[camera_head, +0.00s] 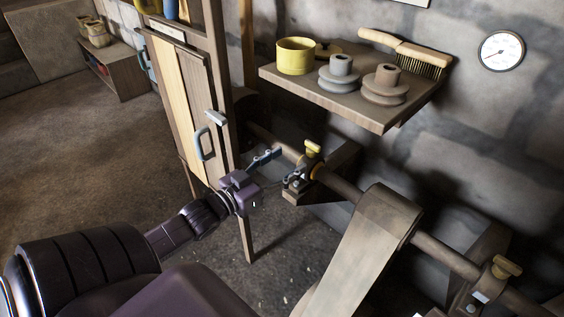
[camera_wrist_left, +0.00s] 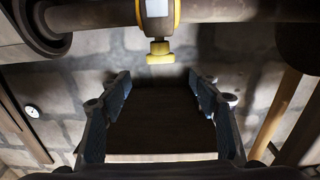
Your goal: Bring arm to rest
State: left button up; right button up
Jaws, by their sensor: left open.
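My left gripper (camera_head: 275,168) reaches in from the left in the head view, beside the bearing with the yellow cap (camera_head: 312,149) on the shaft (camera_head: 338,184). In the left wrist view its two fingers (camera_wrist_left: 160,105) are spread wide with nothing between them. The yellow cap (camera_wrist_left: 160,52) shows beyond the fingertips, apart from them, hanging from a collar on the shaft (camera_wrist_left: 230,10). My right gripper is not in view.
A wall shelf (camera_head: 340,103) holds a yellow tin (camera_head: 295,56), two pulleys (camera_head: 385,85) and a brush (camera_head: 410,52). A wooden cabinet (camera_head: 185,100) stands left of the gripper. A wide belt (camera_head: 360,250) hangs over the shaft. The floor at left is open.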

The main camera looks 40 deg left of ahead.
pick_arm(q)
jog(key=shift+s, duration=0.6)
